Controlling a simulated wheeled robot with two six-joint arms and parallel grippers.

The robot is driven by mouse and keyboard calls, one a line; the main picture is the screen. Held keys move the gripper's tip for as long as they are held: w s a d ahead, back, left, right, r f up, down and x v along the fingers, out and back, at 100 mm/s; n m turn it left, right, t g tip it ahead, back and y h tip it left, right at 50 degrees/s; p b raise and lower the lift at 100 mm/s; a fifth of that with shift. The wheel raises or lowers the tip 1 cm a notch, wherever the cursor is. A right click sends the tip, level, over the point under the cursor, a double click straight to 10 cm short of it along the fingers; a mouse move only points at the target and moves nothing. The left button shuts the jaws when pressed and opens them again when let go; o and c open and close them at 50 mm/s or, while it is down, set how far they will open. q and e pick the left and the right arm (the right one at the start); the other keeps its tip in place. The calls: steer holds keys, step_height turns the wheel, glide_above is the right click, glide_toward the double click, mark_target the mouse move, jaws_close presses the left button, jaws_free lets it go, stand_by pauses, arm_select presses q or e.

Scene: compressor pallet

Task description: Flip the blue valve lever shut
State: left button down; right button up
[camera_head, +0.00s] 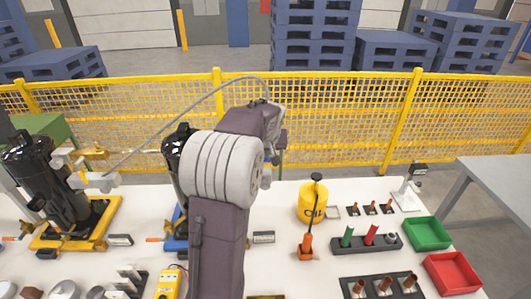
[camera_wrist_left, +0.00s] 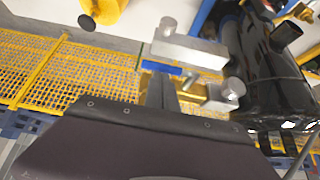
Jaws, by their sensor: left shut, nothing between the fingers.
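The blue valve lever (camera_wrist_left: 163,68) shows in the left wrist view as a short flat bar beneath grey metal fittings (camera_wrist_left: 190,50), beside a black compressor tank (camera_wrist_left: 265,75). My left gripper (camera_wrist_left: 161,88) is shut and empty, its fingertips at or very near the lever; I cannot tell whether they touch. In the head view my left arm covers the middle of the picture and hides the lever and most of the fittings. Part of that tank (camera_head: 173,150) shows left of my arm, above a blue base (camera_head: 176,241). My right gripper is out of view.
Another black compressor (camera_head: 45,185) stands on a yellow base (camera_head: 108,212) at the left. A yellow oil can (camera_head: 313,203), a green bin (camera_head: 427,232) and a red bin (camera_head: 453,272) are at the right. A yellow fence (camera_head: 340,125) runs behind the table.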

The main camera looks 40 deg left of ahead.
arm_select(q)
steer(key=shift+w+d+f+g+y+b, duration=0.15)
steer(key=shift+d+f+g+y+b, duration=0.05)
steer(key=shift+f+g+y+b, duration=0.2)
step_height(320, 180, down, 9)
steer(key=s+a+m+g+y+b, duration=0.1)
steer(key=m+g+y+b, duration=0.5)
steer(key=y+b, duration=0.6)
steer(key=shift+a+r, duration=0.15)
steer(key=shift+a, duration=0.1)
stand_by(0.4)
steer(key=shift+s, duration=0.15)
steer(key=shift+b, duration=0.3)
